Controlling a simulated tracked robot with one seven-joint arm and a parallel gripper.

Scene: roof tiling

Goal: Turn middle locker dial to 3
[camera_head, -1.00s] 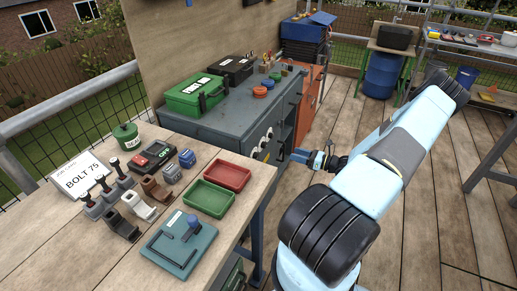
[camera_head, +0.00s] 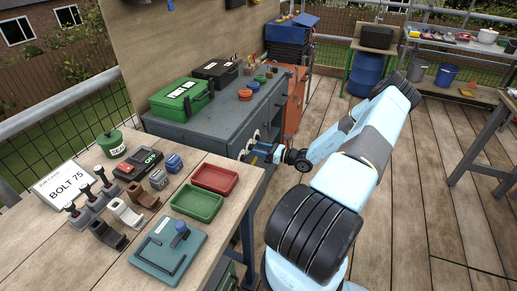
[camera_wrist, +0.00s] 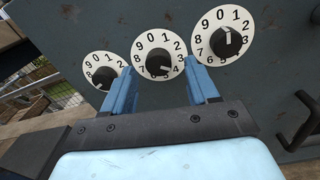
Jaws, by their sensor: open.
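The wrist view shows three white numbered dials with black knobs on the grey locker front. The middle dial (camera_wrist: 145,46) has its pale mark toward the lower right, near 4. The right dial (camera_wrist: 213,22) has its mark pointing up, near 0. The left dial (camera_wrist: 91,62) is partly hidden by a finger, and its mark is hard to read. My gripper (camera_wrist: 162,68) is open, its two blue fingers on either side of the middle knob, with no clear contact. In the head view my gripper (camera_head: 262,152) is at the locker front, partly covering the dials.
The grey locker cabinet (camera_head: 205,131) carries a green case (camera_head: 181,98) and a black case (camera_head: 217,71). A workbench (camera_head: 75,245) with trays and tools stands at front left. A dark handle (camera_wrist: 303,122) sticks out right of the dials. The deck at right is open.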

